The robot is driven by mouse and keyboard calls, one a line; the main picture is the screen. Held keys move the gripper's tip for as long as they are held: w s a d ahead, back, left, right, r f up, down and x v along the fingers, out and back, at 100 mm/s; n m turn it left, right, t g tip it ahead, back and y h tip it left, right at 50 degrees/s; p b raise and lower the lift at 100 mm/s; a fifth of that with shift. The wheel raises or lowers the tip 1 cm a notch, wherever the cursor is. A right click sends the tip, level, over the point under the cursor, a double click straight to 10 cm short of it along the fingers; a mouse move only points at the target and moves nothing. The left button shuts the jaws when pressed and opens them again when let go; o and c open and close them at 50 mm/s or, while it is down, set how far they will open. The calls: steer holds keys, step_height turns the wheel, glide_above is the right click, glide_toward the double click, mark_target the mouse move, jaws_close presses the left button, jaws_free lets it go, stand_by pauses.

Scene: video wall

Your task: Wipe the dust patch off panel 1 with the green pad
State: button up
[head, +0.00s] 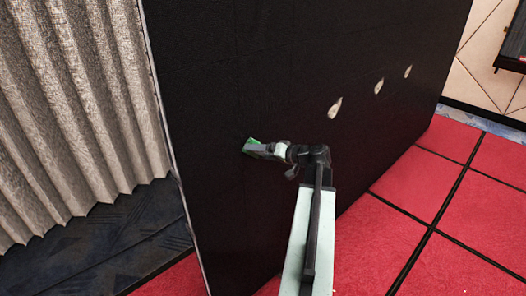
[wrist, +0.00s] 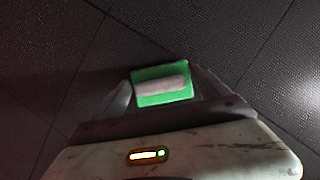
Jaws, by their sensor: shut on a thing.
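My gripper (head: 256,149) is shut on the green pad (head: 252,141) at the face of the black video wall (head: 240,60). In the wrist view, the green pad (wrist: 147,97) with its pale grip block (wrist: 162,86) sits between the two fingers. The pad is close to the wall; I cannot tell if it touches. Three pale dust patches (head: 335,107) (head: 378,87) (head: 407,71) lie in a row on the wall, up and right of my gripper. I see no number marking panel 1. No dust patch shows clearly in the wrist view.
Red floor tiles (head: 420,185) with dark seams lie clear at the right. A grey pleated curtain (head: 75,100) hangs left of the wall's edge (head: 163,110). A dark framed thing (head: 510,50) is at the far right. A bright glow (wrist: 308,92) shows on the wall.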

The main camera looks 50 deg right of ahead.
steer(key=shift+s+a, duration=0.15)
steer(key=shift+s, duration=2.8)
steer(key=shift+s, duration=0.1)
steer(key=s, duration=0.2)
steer(key=shift+s+a, duration=0.1)
steer(key=shift+s, duration=0.3)
